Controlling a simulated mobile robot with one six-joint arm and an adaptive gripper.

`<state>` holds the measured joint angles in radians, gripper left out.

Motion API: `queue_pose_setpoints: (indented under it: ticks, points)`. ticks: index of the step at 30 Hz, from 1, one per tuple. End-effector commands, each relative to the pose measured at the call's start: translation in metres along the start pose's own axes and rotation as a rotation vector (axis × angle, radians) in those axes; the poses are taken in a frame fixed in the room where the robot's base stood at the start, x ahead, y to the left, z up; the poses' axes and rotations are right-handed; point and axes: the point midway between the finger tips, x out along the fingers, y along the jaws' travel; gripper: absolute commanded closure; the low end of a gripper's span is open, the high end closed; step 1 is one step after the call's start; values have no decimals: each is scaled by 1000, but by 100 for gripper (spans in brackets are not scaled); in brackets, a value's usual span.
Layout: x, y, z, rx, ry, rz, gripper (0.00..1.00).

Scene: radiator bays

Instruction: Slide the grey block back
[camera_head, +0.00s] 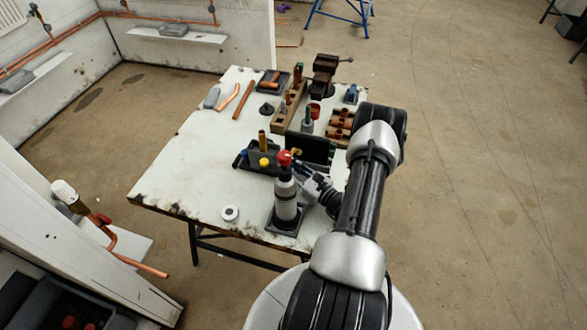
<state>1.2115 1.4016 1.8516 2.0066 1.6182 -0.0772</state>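A small light grey block-like piece (211,97) with rounded ends lies near the left edge of the white work table (185,150), beside a bent copper pipe. Other grey blocks sit on wall shelves: one grey block (173,30) on the back shelf and another grey block (16,81) on the left shelf. I cannot tell which one the task means. My gripper (308,177) is low over the near right part of the table, just right of the grey gas bottle with a red top (286,190). It is far from all these blocks. Its fingertips are partly hidden and small.
A dark caddy with yellow-capped items (262,160), a dark upright panel (308,148), a wooden rack (289,107) and a vise (324,75) crowd the table's middle and back. A white tape roll (230,213) lies near the front edge. The table's left-centre is clear.

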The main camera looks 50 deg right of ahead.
Motion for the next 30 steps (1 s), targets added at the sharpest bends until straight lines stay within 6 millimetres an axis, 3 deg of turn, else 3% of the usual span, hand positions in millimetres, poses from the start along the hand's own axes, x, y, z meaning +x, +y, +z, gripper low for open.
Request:
queue_pose_setpoints:
  ticks: [13, 14, 15, 22, 30]
  points:
    - [9, 6, 0, 0, -1, 6, 100]
    - [9, 6, 1, 0, -1, 6, 74]
    - [9, 6, 1, 0, -1, 6, 71]
    - [8, 5, 0, 0, 0, 4, 56]
    - [8, 5, 0, 0, 0, 1, 56]
